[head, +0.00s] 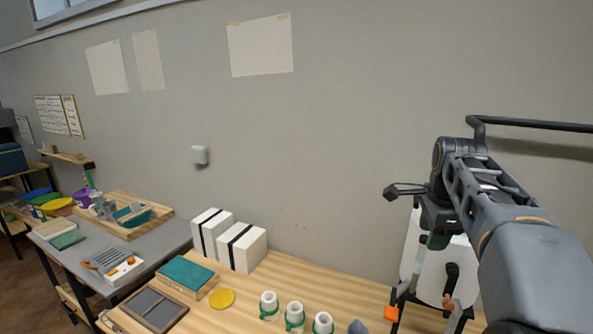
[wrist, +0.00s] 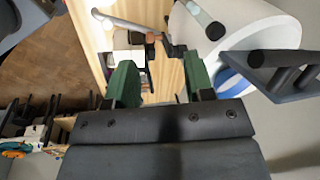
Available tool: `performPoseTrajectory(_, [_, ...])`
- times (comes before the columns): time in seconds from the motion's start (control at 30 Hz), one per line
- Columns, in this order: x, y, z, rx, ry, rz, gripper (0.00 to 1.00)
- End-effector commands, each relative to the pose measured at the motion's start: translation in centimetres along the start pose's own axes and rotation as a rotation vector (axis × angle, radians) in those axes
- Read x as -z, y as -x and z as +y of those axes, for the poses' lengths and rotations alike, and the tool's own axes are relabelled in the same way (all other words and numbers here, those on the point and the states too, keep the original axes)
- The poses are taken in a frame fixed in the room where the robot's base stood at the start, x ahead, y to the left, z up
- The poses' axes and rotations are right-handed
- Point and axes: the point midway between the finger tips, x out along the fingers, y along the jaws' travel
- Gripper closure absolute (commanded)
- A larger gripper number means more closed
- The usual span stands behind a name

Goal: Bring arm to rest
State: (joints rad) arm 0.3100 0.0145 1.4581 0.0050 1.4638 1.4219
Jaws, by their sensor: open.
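My gripper (head: 437,241) hangs from my raised arm at the right of the head view, in front of a white rounded machine with a dark crank. In the wrist view my gripper (wrist: 160,85) shows two green fingers set apart, with nothing held between them. The white machine (wrist: 262,28) is at the upper right of the wrist view, close beyond the right finger. I cannot tell the exact gap between them.
A wooden bench (head: 285,275) below holds white boxes (head: 242,248), a teal-topped box (head: 187,273), a yellow disc (head: 222,298) and several white jars with green bands (head: 294,316). A grey table (head: 165,240) stands left.

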Motion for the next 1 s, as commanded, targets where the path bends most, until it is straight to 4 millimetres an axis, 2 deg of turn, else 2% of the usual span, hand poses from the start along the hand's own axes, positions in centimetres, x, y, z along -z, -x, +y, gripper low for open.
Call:
performPoseTrajectory(0.03, [-1.8,-0.8,2.1,0.023,0.172,-0.003,0.52])
performPoseTrajectory(0.2, [-6.1,-4.4,8.4,0.107,0.765,0.013,0.52])
performPoseTrajectory(0.4, [-8.9,-8.9,15.0,0.185,1.303,0.059,0.52])
performPoseTrajectory(0.5, [-9.6,-10.7,17.2,0.212,1.484,0.082,0.52])
performPoseTrajectory(0.7, [-10.2,-12.7,19.5,0.237,1.673,0.111,0.52])
performPoseTrajectory(0.87, [-10.3,-13.0,19.8,0.241,1.704,0.116,0.52])
performPoseTrajectory(1.0, [-10.2,-13.0,19.8,0.240,1.703,0.116,0.57])
